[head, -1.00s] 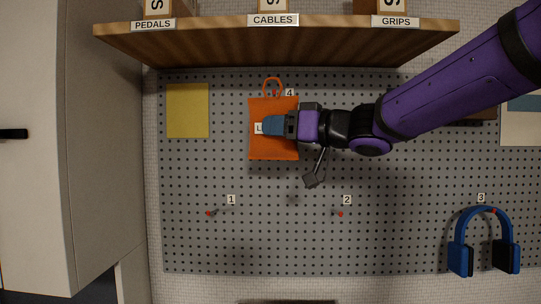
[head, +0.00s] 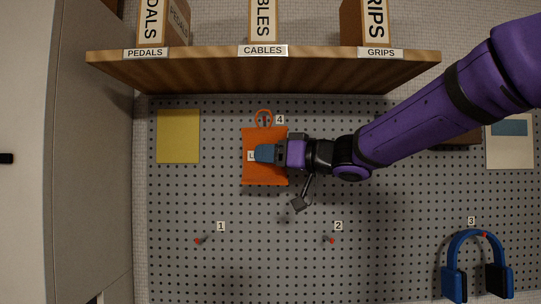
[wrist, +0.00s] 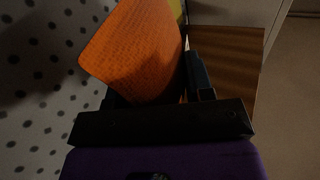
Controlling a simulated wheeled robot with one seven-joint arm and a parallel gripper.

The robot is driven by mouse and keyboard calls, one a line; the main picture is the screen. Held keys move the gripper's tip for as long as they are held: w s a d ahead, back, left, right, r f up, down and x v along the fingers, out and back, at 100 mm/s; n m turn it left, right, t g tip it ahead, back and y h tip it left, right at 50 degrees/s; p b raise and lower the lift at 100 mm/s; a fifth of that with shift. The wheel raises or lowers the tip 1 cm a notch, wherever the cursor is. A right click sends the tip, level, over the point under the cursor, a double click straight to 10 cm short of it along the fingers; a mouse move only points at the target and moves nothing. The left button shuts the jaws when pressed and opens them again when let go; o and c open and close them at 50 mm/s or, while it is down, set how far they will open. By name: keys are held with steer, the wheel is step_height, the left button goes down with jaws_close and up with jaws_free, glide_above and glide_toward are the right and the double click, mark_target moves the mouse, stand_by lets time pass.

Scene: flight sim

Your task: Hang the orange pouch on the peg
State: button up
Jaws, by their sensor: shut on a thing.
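The orange pouch (head: 264,176) is in front of the pegboard in the head view, below the shelf and beside the label 4. Its orange loop (head: 264,117) stands up at the top; I cannot tell whether a peg passes through it. My gripper (head: 266,153) is shut on the pouch from the right and covers part of its white label. In the wrist view the pouch (wrist: 135,50) sits between the fingers, close to the pegboard. Bare red-tipped pegs show at label 1 (head: 198,241) and label 2 (head: 331,240).
A wooden shelf (head: 260,72) with several boxes juts out above the pouch. A yellow sheet (head: 178,136) is on the pegboard (head: 270,220) to the left. Blue headphones (head: 476,262) hang at label 3. A tall cabinet (head: 90,150) stands at the left.

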steer(key=shift+w+d+f, duration=0.1)
steer(key=shift+w+f, duration=0.1)
steer(key=shift+w, duration=0.75)
steer(key=shift+w+a+f, duration=0.1)
steer(key=shift+w+f, duration=0.1)
steer(key=shift+w, duration=0.7)
steer(key=shift+w+d+f, duration=0.1)
steer(key=shift+w+f, duration=0.1)
steer(key=shift+w, duration=0.75)
steer(key=o, duration=1.3)
